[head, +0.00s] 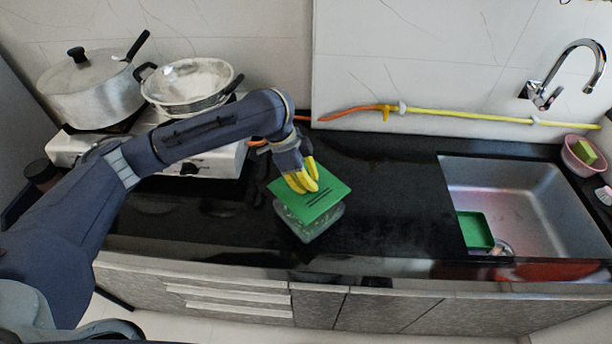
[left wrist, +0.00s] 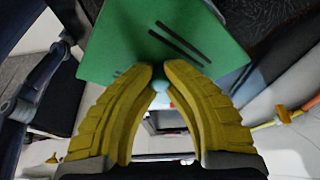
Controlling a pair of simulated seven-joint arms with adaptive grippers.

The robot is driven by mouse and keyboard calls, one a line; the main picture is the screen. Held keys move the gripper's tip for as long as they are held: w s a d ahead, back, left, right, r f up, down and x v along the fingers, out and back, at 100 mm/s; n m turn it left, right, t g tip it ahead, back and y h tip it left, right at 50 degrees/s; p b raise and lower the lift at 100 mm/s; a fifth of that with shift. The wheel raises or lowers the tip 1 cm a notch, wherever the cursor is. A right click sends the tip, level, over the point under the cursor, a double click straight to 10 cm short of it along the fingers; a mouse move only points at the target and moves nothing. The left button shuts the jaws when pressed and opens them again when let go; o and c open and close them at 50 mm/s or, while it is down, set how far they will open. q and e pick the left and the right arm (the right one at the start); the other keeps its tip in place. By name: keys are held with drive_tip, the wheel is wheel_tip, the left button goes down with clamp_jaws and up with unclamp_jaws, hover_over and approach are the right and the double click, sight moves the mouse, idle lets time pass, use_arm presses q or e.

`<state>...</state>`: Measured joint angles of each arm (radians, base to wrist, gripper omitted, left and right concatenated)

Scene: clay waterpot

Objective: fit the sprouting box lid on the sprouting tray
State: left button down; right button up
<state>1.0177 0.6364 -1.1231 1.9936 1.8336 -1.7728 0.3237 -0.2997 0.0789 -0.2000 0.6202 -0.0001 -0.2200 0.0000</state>
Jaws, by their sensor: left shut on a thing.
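The green sprouting box lid (head: 326,203) is a flat square plate with dark slots, and it also shows in the left wrist view (left wrist: 125,42). My left gripper (head: 304,184), with yellow fingers, is shut on the lid near its far left edge. The fingers (left wrist: 160,76) meet at the lid's edge in the left wrist view, with a small pale bluish thing between them. The clear sprouting tray (head: 309,232) stands on the black counter directly under the lid. The lid looks tilted and covers most of the tray's top; I cannot tell whether they touch. My right gripper is not in view.
A white stove (head: 215,160) with a lidded pot (head: 92,88) and a pan (head: 190,85) stands at the left. A sink (head: 540,210) holding a green tray (head: 475,230) is at the right. The black counter (head: 395,200) between is clear.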

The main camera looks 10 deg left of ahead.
use_arm(q)
drive_tip(key=shift+f, duration=3.1)
drive_tip(key=shift+f, duration=0.25)
idle(0.3)
drive_tip(key=c, duration=1.4)
unclamp_jaws()
drive_tip(key=shift+v, duration=6)
